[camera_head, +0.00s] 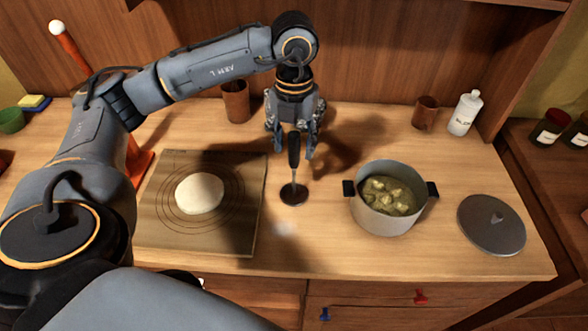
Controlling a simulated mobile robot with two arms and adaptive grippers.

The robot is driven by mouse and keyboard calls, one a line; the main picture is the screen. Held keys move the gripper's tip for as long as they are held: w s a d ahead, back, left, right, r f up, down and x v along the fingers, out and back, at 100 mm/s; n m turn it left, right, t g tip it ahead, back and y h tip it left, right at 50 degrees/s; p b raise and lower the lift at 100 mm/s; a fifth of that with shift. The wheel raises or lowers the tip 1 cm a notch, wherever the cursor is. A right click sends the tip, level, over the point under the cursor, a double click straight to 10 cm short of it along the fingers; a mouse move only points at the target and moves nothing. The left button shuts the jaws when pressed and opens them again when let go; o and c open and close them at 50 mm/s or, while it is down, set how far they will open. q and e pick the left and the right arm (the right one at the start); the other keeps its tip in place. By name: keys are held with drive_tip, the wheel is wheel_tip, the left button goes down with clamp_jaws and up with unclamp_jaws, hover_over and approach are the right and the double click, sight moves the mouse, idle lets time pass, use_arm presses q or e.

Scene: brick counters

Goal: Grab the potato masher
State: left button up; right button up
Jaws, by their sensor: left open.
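The potato masher (294,168) stands upright on the wooden counter, with its round dark head down and its black handle up. My left gripper (292,150) is above and behind it, pointing down. Its open fingers are on either side of the handle's upper part; I cannot tell whether they touch it. My right gripper is not in view.
A grey pot (388,212) with potato chunks stands right of the masher, its lid (491,224) farther right. A board (158,224) with dough (199,193) lies left. Brown cups (236,102) (425,112) and a white bottle (465,113) stand behind.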

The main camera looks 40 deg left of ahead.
sight(294, 160)
use_arm(q)
drive_tip(key=f+p, duration=0.1)
drive_tip(key=f, duration=0.3)
drive_tip(key=shift+s+f+p, duration=0.2)
drive_tip(key=shift+p, duration=0.2)
drive_tip(key=shift+f, duration=0.3)
drive_tip(key=shift+c, duration=1.1)
drive_tip(key=c, duration=0.7)
clamp_jaws()
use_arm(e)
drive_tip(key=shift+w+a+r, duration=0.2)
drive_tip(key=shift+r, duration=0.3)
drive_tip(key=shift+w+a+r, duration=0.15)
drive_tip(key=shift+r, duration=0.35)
